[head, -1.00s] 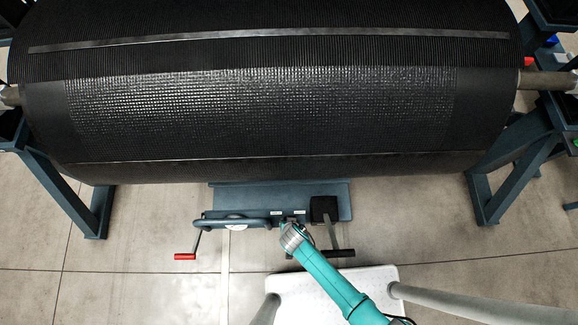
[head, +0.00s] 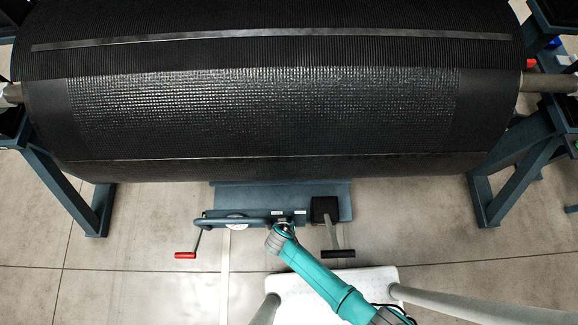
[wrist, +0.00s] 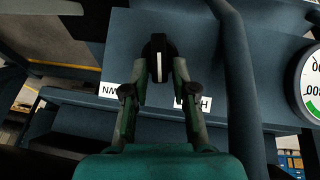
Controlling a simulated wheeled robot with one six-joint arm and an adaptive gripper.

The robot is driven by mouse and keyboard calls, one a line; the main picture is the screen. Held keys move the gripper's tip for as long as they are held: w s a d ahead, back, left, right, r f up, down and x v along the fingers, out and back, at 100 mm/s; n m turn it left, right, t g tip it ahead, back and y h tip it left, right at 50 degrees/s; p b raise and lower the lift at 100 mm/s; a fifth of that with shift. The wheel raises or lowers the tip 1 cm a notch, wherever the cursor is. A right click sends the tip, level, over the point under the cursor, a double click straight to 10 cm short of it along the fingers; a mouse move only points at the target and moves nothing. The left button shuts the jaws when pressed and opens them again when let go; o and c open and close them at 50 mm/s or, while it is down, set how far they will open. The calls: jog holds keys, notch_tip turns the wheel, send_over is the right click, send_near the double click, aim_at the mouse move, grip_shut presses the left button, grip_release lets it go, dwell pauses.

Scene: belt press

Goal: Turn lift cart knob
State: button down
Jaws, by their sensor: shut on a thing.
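The lift cart (head: 265,198) is a dark blue body under the big black roll in the head view. Its knob (wrist: 158,57) is black with a white pointer line, which stands nearly upright in the wrist view. The knob sits on the blue panel between two white labels. My gripper (wrist: 160,74) is shut on the knob, one finger on each side. In the head view my gripper (head: 284,227) is at the cart's front panel, and the knob is hidden behind it. The right label in the wrist view is partly covered by a finger.
A round gauge (wrist: 312,83) sits on the panel, right in the wrist view. A blue tube handle (wrist: 232,80) runs close beside my gripper. The cart has a red-handled crank (head: 186,255) and a black pedal (head: 338,254). The black roll (head: 265,105) overhangs the cart.

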jog(key=shift+a+n+h, duration=0.15)
jog(key=shift+n+h, duration=0.25)
jog(key=shift+h, duration=0.1)
jog(key=c, duration=1.1)
grip_release()
jog(key=shift+f, duration=0.1)
jog(key=shift+c, duration=0.2)
jog(key=v, duration=1.2)
